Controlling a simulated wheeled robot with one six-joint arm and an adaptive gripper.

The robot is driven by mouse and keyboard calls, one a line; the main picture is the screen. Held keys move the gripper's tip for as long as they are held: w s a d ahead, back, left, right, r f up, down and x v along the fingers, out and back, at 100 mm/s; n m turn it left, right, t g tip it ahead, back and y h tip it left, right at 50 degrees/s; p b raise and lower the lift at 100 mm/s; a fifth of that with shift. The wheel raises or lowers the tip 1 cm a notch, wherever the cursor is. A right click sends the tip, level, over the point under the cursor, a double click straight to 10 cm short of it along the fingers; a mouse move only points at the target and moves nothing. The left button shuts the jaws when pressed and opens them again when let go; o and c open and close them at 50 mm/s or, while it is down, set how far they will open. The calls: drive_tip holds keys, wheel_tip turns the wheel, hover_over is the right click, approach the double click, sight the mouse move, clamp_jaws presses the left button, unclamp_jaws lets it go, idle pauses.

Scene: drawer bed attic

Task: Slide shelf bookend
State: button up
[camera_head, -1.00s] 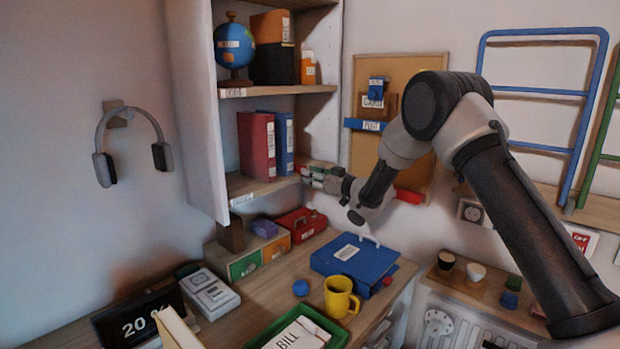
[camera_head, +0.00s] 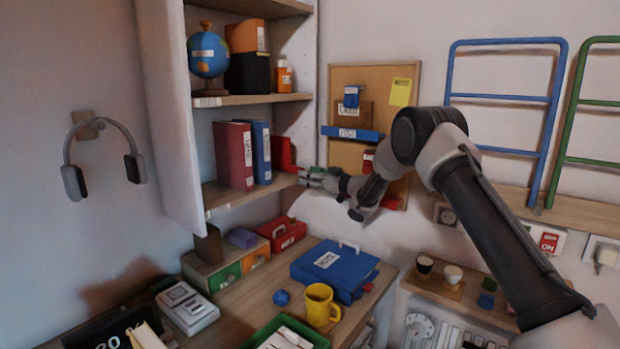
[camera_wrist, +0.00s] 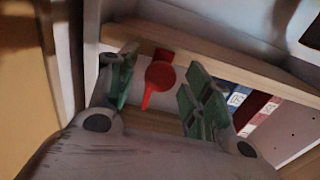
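A red bookend (camera_head: 283,153) stands on the middle shelf (camera_head: 240,196), at the right end, to the right of a blue binder (camera_head: 261,152) and a dark red binder (camera_head: 234,155). My gripper (camera_head: 307,174) is at the shelf's open right end, slightly below and right of the bookend. In the wrist view my gripper (camera_wrist: 158,92) is open, its green-padded fingers spread apart. A red part (camera_wrist: 158,80) with a round end shows in the gap between them, probably the bookend. I cannot tell whether either finger touches it. The binders (camera_wrist: 254,110) show beyond the right finger.
A globe (camera_head: 208,54) and boxes stand on the shelf above. A corkboard (camera_head: 345,85) is on the wall behind my gripper. Below are a blue case (camera_head: 335,268), a yellow mug (camera_head: 320,304) and a red box (camera_head: 283,233) on the desk.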

drive_tip(key=v, duration=1.2)
